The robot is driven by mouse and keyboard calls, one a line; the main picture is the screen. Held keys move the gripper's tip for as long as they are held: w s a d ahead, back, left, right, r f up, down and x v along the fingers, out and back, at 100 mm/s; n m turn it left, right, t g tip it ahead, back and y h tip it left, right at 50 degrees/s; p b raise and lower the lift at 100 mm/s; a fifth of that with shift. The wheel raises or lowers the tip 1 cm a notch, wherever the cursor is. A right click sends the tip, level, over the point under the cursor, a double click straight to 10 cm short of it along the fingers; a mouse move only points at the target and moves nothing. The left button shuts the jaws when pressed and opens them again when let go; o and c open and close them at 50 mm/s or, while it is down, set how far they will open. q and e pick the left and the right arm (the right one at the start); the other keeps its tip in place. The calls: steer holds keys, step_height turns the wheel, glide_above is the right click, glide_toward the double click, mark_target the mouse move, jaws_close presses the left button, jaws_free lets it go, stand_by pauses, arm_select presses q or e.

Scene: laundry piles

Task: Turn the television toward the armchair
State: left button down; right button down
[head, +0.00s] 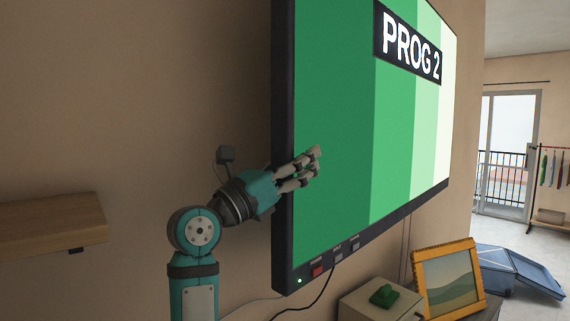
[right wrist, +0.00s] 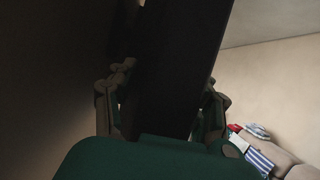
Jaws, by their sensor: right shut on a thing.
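The television (head: 335,130) hangs at the wall in the head view, its screen showing green bands and the words "PROG 2". It stands at an angle, facing toward the right and front. My left gripper is in neither view. I see no armchair that I can name for sure.
A wooden shelf (head: 50,222) is on the wall at left. Below the television are a picture frame (head: 448,281), a pale box (head: 372,303) with a green thing on it, and hanging cables.

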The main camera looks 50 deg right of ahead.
steer(key=c, duration=0.8)
jaws_free()
steer(key=shift+s+d, duration=0.25)
steer(key=shift+s, duration=0.25)
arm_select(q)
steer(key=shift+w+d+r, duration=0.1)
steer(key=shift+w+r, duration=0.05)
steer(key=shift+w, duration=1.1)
arm_select(e)
steer(key=shift+o, duration=0.2)
steer(key=v, duration=1.2)
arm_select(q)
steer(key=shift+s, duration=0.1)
